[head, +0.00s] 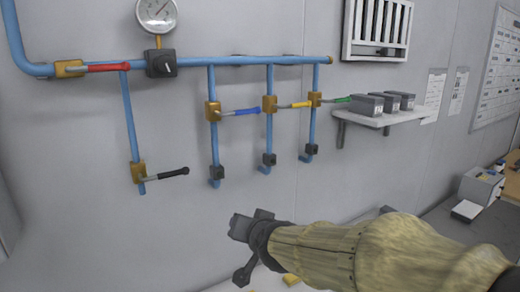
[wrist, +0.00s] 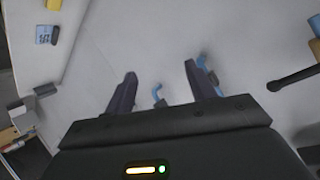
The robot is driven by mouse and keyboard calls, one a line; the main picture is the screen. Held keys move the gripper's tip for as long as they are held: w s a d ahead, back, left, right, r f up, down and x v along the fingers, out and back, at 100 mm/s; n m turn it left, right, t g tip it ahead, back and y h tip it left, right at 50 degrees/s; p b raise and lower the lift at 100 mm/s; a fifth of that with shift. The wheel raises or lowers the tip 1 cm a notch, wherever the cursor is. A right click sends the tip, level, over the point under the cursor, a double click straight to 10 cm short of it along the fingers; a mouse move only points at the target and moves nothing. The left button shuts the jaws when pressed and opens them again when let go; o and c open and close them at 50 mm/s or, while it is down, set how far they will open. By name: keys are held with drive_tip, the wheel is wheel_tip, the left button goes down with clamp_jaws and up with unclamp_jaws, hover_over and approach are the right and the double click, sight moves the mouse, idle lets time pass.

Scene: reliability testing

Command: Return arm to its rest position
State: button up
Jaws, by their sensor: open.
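My arm reaches in from the lower right of the head view, in a tan cover. My gripper (head: 243,226) is at its end, in front of the wall and below the pipes. In the wrist view my gripper (wrist: 160,85) shows two dark fingers spread apart with nothing between them. Beyond them are the pale wall and bits of blue pipe (wrist: 158,95). The gripper appears apart from the pipes and valves.
Blue pipes (head: 230,61) on the wall carry valves with red (head: 100,68), black (head: 165,174), blue (head: 240,112), yellow (head: 295,105) and green (head: 338,100) handles. A gauge (head: 156,14) sits above. A shelf (head: 385,118) holds grey boxes. A bench with items (head: 467,210) stands at right.

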drive_tip(key=s+d+f+g+h, duration=0.2)
drive_tip(key=s+d+f+g, duration=0.2)
drive_tip(key=s+d+f, duration=0.4)
drive_tip(key=s+d+f+n+g+h+b, duration=0.1)
drive_tip(key=s+d+f+g, duration=0.4)
drive_tip(key=f, duration=0.8)
drive_tip(key=s+d+h, duration=0.1)
drive_tip(key=s+d, duration=0.1)
drive_tip(key=d, duration=0.2)
drive_tip(key=shift+s+d+n, duration=0.3)
drive_tip(key=shift+s+d, duration=0.05)
drive_tip(key=shift+w, duration=0.1)
drive_tip(key=shift+s, duration=0.2)
drive_tip(key=shift+w, duration=0.15)
